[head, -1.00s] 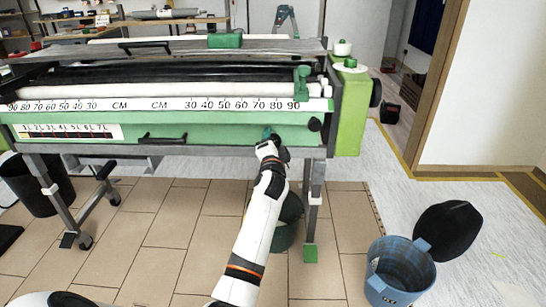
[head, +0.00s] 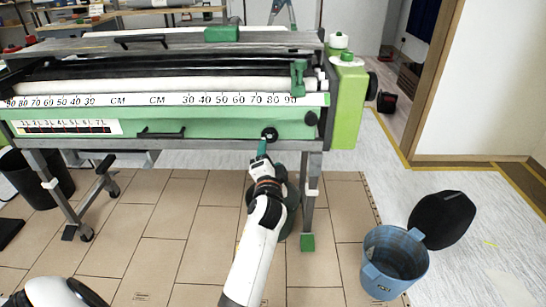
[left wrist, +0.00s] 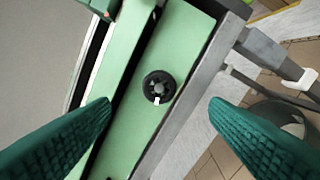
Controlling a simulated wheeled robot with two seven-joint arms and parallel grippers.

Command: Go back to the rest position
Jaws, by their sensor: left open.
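The green wallpaper paster (head: 215,127) stands across the head view, with its ruler strip and rollers on top. A black knob (head: 270,134) sits on its front panel; it also shows in the left wrist view (left wrist: 158,87), with a small white mark on its rim. My left gripper (head: 262,148) is just below and in front of the knob, apart from it. In the left wrist view its two green fingers (left wrist: 160,105) are spread wide with nothing between them.
A dark bin (head: 38,172) is at the left. The paster's metal legs (head: 306,195) stand near my left arm. The tiled floor in front is clear.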

